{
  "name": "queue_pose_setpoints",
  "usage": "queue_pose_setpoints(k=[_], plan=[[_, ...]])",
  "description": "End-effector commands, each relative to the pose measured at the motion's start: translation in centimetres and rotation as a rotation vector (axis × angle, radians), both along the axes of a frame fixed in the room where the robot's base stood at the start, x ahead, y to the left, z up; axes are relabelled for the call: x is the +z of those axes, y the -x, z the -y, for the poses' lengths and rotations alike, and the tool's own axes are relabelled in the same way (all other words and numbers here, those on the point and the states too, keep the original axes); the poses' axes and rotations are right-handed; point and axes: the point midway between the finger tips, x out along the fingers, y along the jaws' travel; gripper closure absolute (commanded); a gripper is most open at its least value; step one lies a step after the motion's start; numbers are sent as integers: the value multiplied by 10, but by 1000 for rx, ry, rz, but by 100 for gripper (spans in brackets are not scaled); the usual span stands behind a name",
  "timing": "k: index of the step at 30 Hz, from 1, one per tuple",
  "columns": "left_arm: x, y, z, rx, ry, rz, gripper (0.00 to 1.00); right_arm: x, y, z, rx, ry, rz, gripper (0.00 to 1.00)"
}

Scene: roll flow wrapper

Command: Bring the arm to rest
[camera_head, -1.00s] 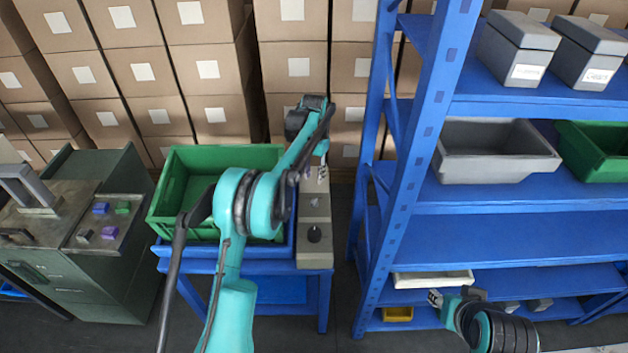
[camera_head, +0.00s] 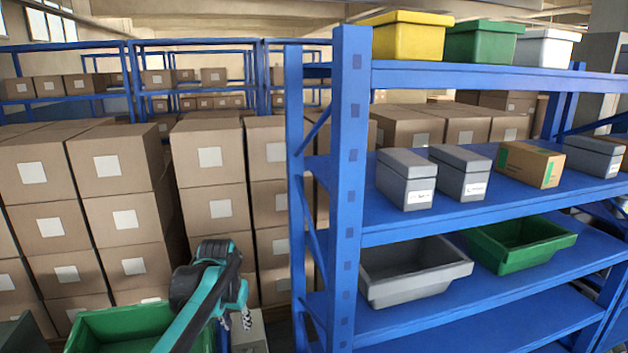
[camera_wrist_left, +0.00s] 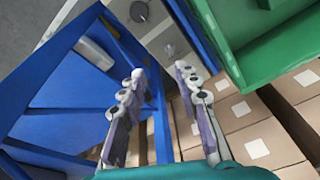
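My left arm, teal and black, comes up from the bottom of the head view beside the shelf. Its gripper (camera_head: 245,318) is small there and partly hidden behind the wrist. In the left wrist view the left gripper (camera_wrist_left: 160,75) shows two separate fingers with a gap between them and nothing held. Its fingertips point towards a grey panel (camera_wrist_left: 143,14) with small knobs; contact cannot be judged. My right arm and right gripper are outside both current views.
A blue shelf rack (camera_head: 347,180) stands right of my left arm, holding a grey bin (camera_head: 410,290), a green bin (camera_head: 520,262) and lidded grey boxes. A green crate (camera_head: 100,340) is at the lower left. Stacked cartons (camera_head: 115,165) stand behind.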

Motion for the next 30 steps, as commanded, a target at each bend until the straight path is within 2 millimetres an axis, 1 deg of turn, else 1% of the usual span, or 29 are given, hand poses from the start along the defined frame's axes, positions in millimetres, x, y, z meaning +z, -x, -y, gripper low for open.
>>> queue_pose_setpoints(k=[1, 4, 7, 8, 9, 11, 12, 15, 18, 21, 24, 30], plan=[[9, 23, 2, 10, 3, 27, 68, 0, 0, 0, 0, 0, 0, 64], [19, 62, 5, 33, 9, 85, 68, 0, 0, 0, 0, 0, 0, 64], [22, 102, 8, 56, 18, 144, 68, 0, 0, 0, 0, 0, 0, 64], [22, 114, 9, 64, 21, 162, 68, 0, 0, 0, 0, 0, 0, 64], [20, 130, 10, 72, 24, 185, 68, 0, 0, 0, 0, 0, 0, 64], [16, 153, 11, 86, 31, 220, 68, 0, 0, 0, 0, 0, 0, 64], [12, 168, 12, 94, 36, 242, 68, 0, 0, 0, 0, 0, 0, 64], [-2, 202, 14, 114, 49, 295, 68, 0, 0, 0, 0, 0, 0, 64], [-17, 226, 15, 129, 60, 339, 68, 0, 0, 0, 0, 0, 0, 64], [-29, 242, 16, 139, 69, 369, 68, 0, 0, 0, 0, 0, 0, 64], [-36, 250, 17, 146, 73, 385, 68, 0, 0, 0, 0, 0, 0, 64], [-38, 252, 17, 147, 75, 390, 68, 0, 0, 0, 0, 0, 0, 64]])
